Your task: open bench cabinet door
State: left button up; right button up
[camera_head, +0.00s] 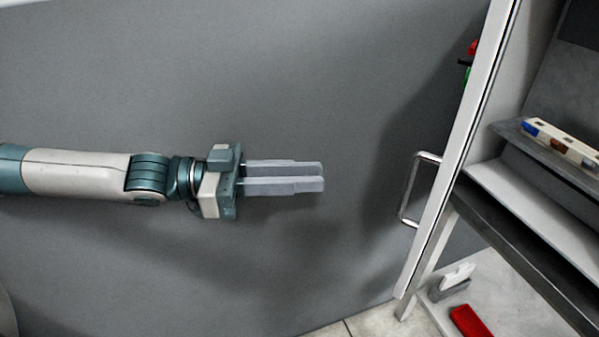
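The bench cabinet door (462,165) shows nearly edge-on as a tall, pale, tilted panel right of centre. It stands open, with the shelves inside the cabinet visible to its right. A metal bar handle (406,190) sticks out from the left face of the door. My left gripper (324,176) reaches in from the left and points at the handle. Its two grey fingers lie side by side, shut with nothing seen between them. A clear gap separates the fingertips from the handle. My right gripper is not in view.
A cabinet shelf (505,180) holds a pale block with coloured parts (560,140). Lower down are a red object (470,321) and a small white-and-grey item (452,280). Small red and green items show behind the door's upper edge. The grey area around my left gripper is clear.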

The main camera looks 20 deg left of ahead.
aim_at(500, 14)
jog(key=k+l+z, duration=0.15)
jog(key=k+l, duration=0.2)
jog(key=k+l+z, duration=0.2)
jog(key=l, duration=0.3)
jog(key=k, duration=0.1)
